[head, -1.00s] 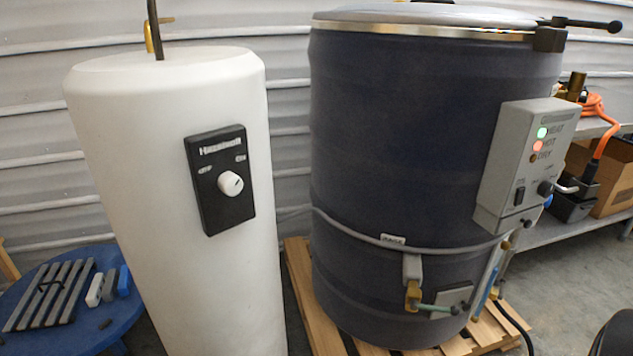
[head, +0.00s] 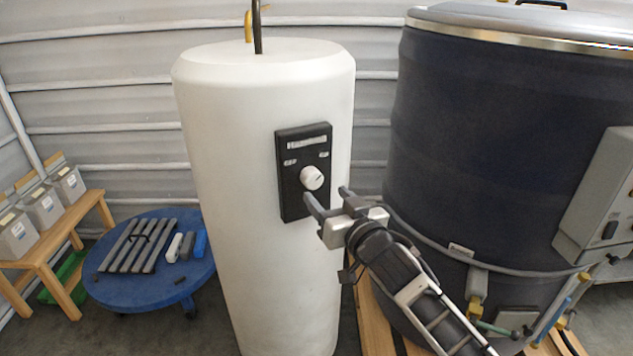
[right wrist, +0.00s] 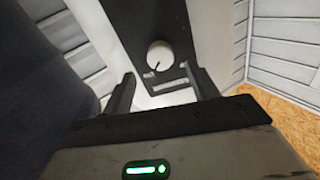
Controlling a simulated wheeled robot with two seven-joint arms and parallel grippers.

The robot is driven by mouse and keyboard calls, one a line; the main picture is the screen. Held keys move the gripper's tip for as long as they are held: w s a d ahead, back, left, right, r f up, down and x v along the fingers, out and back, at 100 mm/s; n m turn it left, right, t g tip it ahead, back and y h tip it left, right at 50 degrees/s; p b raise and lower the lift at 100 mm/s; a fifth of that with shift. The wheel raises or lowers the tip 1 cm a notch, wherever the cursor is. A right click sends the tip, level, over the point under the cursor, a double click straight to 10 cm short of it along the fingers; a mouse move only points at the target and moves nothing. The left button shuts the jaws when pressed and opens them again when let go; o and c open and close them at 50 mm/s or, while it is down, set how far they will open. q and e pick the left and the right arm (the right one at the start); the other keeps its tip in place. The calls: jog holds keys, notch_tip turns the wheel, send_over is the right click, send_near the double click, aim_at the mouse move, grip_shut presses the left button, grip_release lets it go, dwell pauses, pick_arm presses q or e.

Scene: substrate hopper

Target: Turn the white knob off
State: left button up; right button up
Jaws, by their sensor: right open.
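The white knob (head: 312,178) sits on the lower part of a black control panel (head: 290,207) on the front of a white tank (head: 225,200). In the right wrist view the knob (right wrist: 160,55) is upside down on the panel (right wrist: 145,20), ahead of the fingers, with a dark pointer mark. My right gripper (head: 326,197) is open and empty, just below and to the right of the knob, and I see no contact. Its two fingers show apart in the right wrist view (right wrist: 162,92). My left gripper is not in view.
A dark blue drum (head: 490,150) with a grey control box (head: 605,205) stands close at right, on a wooden pallet. A round blue table (head: 150,290) with slats stands at left, beside a wooden bench (head: 75,215) with grey bins. A thin pipe (head: 257,25) rises from the tank.

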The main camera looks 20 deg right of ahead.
aim_at(315, 183)
jog(key=w, duration=0.4)
jog(key=w+a, duration=0.1)
jog(key=w, duration=0.1)
jog(key=shift+s, duration=0.1)
jog(key=c, duration=1)
